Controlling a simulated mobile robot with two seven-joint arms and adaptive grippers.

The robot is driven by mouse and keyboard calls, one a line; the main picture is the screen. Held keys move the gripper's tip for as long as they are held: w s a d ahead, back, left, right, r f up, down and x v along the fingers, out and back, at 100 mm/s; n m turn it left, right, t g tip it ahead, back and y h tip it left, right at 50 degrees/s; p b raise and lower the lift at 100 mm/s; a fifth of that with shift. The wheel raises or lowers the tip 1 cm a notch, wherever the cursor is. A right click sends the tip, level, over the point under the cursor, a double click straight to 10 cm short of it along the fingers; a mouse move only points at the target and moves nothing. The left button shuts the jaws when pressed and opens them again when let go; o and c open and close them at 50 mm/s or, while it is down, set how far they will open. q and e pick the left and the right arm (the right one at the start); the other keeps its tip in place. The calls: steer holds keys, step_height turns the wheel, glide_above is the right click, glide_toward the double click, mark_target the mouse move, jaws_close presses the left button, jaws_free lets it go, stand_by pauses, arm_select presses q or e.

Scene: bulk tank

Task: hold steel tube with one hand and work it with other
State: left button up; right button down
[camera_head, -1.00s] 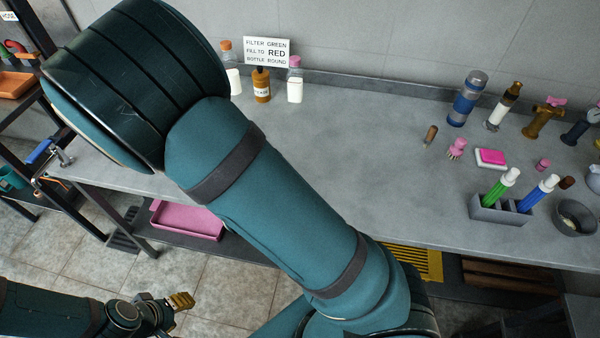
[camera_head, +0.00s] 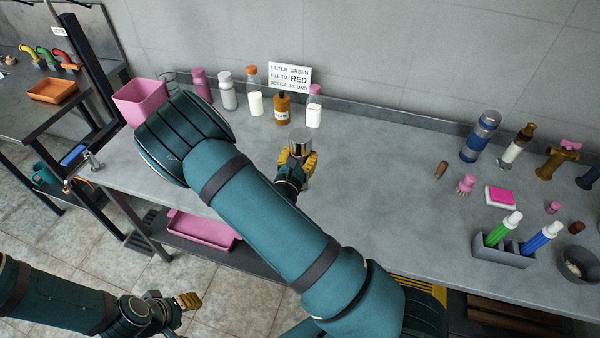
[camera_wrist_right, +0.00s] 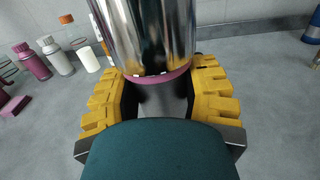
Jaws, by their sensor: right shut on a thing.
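My right gripper (camera_head: 300,163) is shut on a shiny steel tube (camera_head: 300,141) and holds it upright over the back middle of the bench. In the right wrist view the tube (camera_wrist_right: 148,35) rises above the yellow fingers of the gripper (camera_wrist_right: 163,100). A pink band rings its lower end, and a greyish part below sits between the fingers. The tube's top is cut off there. My left gripper (camera_head: 172,303) is low at the left, over the floor in front of the bench. It looks empty, but its finger gap is unclear.
Several bottles and a sign (camera_head: 290,77) stand along the bench's back. A pink bin (camera_head: 140,101) is at the left end. A grey holder (camera_head: 503,250) with green and blue bottles, a blue-banded cylinder (camera_head: 480,136) and brushes are at the right. The middle right of the bench (camera_head: 380,190) is clear.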

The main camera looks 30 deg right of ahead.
steer(key=shift+f+b, duration=0.35)
steer(key=shift+f, duration=1.85)
steer(key=shift+f, duration=0.2)
steer(key=shift+c, duration=2.3)
jaws_free()
steer(key=shift+r, duration=0.1)
